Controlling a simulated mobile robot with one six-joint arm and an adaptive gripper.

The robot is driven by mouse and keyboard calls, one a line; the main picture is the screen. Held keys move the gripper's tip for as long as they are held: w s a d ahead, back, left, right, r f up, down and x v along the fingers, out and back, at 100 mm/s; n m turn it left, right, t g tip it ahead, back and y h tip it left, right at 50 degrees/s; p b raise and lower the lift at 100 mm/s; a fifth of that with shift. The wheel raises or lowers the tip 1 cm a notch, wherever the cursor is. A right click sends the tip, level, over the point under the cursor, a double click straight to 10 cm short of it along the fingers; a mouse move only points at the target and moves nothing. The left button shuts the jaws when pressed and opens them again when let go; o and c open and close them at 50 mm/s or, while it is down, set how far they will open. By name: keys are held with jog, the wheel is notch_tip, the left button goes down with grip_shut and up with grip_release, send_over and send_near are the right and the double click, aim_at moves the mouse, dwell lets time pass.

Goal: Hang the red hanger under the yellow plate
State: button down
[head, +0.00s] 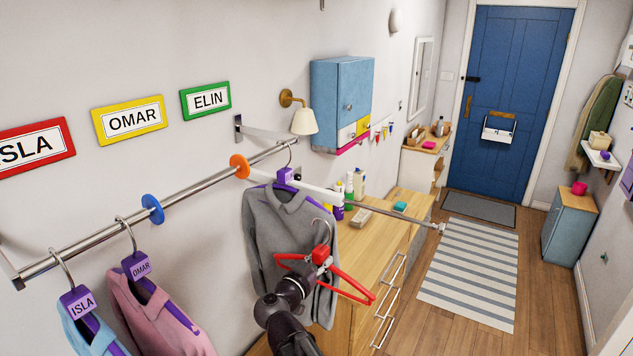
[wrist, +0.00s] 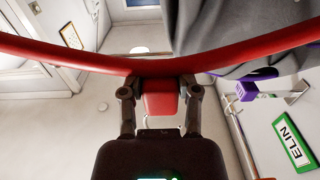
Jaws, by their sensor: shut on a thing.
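The red hanger (head: 352,284) is held in my gripper (head: 316,268), in front of the grey shirt, with its metal hook pointing up and clear of the rail. In the wrist view my gripper (wrist: 158,97) is shut on the middle of the red hanger (wrist: 55,53), whose arms spread to both sides. The yellow plate (head: 130,119) reads OMAR and is on the wall above the rail (head: 90,238). Below it, a blue disc (head: 152,209) and an orange disc (head: 238,166) sit on the rail, with bare rail between them.
A pink shirt (head: 155,310) tagged OMAR and a light blue shirt (head: 82,335) tagged ISLA hang left of the blue disc. A grey shirt (head: 262,222) hangs right of the orange disc. A wooden-topped dresser (head: 375,232) stands below the rail.

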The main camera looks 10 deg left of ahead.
aim_at(319, 249)
notch_tip(319, 249, up, 16)
jog(key=p, duration=1.6)
jog(key=shift+r, duration=0.1)
jog(key=w+a, duration=0.2)
jog(key=a, duration=0.5)
jog(key=w+a, duration=0.3)
jog(key=a, duration=0.3)
jog(key=shift+w+a, duration=0.35)
jog(key=shift+a, duration=0.05)
jog(key=shift+w+a+f+b, duration=0.3)
jog(key=shift+a+f+b, duration=0.4)
jog(key=shift+f+b, duration=0.15)
jog(key=shift+w+a+f+b, duration=0.3)
jog(key=shift+a+f+b, duration=0.4)
jog(key=shift+f+b, duration=0.1)
jog(key=shift+f, duration=0.2)
jog(key=shift+c, duration=1.7)
grip_release()
jog(key=shift+r, duration=0.1)
